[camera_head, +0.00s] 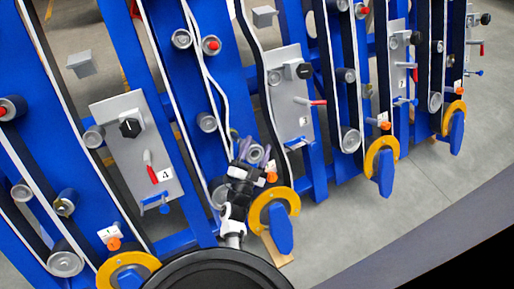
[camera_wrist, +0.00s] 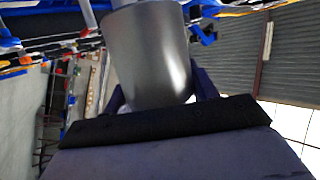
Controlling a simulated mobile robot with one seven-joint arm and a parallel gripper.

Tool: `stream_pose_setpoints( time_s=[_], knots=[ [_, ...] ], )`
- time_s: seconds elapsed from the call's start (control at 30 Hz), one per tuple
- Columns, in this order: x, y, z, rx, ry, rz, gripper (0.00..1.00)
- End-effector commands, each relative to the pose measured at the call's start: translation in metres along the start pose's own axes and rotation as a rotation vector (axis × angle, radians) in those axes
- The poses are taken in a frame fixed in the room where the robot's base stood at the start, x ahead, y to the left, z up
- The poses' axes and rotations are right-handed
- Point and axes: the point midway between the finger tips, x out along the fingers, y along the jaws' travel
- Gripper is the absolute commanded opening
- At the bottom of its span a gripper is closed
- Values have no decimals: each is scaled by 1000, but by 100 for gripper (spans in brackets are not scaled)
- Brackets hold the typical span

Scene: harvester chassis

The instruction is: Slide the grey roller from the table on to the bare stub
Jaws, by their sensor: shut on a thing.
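The grey roller (camera_wrist: 148,55) fills the upper middle of the wrist view, a smooth metallic cylinder between the dark purple fingers of my gripper (camera_wrist: 160,95). My gripper (camera_head: 246,150) also shows in the head view, up against the blue chassis near its middle, with the roller (camera_head: 256,153) small at its fingers. The gripper is shut on the roller. I cannot make out the bare stub; the gripper and roller may hide it. Whether the roller touches a stub cannot be told.
The blue chassis carries several mounted rollers, such as one at the upper left (camera_head: 181,39), and white-edged belts. Grey panels (camera_head: 140,150) with black knobs and red levers stand beside the gripper. A yellow ring (camera_head: 268,205) with a blue tab is just below right. Floor is open at right.

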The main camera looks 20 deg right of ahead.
Motion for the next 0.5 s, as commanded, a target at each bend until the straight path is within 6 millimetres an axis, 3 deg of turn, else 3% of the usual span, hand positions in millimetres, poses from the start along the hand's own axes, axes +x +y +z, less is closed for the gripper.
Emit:
stream_pose_setpoints(
  time_s=[0.13,0.5],
  knots=[
    [-1,0,3,2,3,-15,16],
    [11,0,40,2,3,-15,16]
  ],
)
